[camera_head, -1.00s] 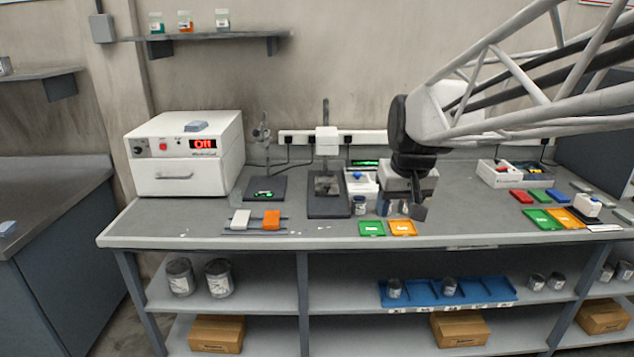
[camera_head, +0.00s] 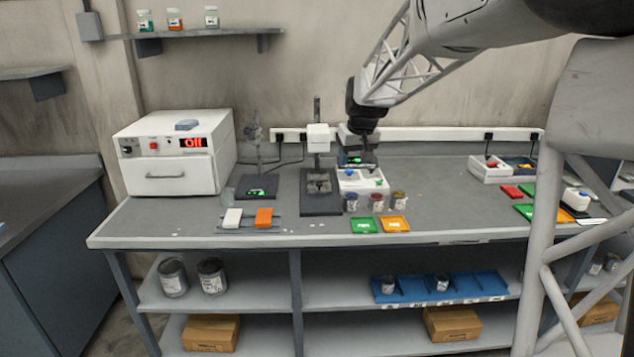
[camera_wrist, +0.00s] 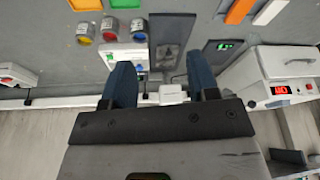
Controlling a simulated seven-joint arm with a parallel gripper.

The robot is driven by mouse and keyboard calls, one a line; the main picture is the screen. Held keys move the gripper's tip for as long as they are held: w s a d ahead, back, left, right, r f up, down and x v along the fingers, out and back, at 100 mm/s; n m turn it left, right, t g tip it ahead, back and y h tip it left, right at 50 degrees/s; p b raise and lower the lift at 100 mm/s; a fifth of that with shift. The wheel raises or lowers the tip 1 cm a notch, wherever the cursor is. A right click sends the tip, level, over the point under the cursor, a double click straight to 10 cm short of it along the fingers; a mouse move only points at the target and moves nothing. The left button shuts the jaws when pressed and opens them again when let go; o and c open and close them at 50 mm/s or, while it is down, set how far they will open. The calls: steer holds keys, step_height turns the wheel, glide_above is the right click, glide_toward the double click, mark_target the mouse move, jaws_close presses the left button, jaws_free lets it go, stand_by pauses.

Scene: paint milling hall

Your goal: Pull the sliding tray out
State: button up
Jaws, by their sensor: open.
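A blue tray (camera_head: 440,288) holding small cans lies on the shelf under the bench. I cannot tell for certain which of these is the sliding tray. My gripper (camera_wrist: 159,70) is open and empty, its two dark blue fingers apart. In the head view it is above the back of the bench, right of the oven, touching neither; its fingertips are hard to see there. The oven also shows in the wrist view (camera_wrist: 270,66).
Jars (camera_head: 377,203), a green card (camera_head: 364,226), and white and orange blocks (camera_head: 264,217) sit toward the front. The bench before the oven is mostly clear.

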steer(key=w+a+f+n, duration=0.1)
steer(key=w+f, duration=0.2)
steer(key=w, duration=0.5)
steer(key=w+a+f, duration=0.2)
steer(key=w+f, duration=0.2)
steer(key=w, duration=0.5)
glide_toward(319, 183)
steer(key=f, duration=0.1)
steer(key=shift+d+f+n+t+y, duration=0.15)
steer(key=shift+d+n+t+y, duration=0.15)
steer(key=shift+n+t+y, duration=0.15)
steer(key=shift+x, duration=3.9)
steer(key=shift+s+d, duration=0.1)
jaws_close()
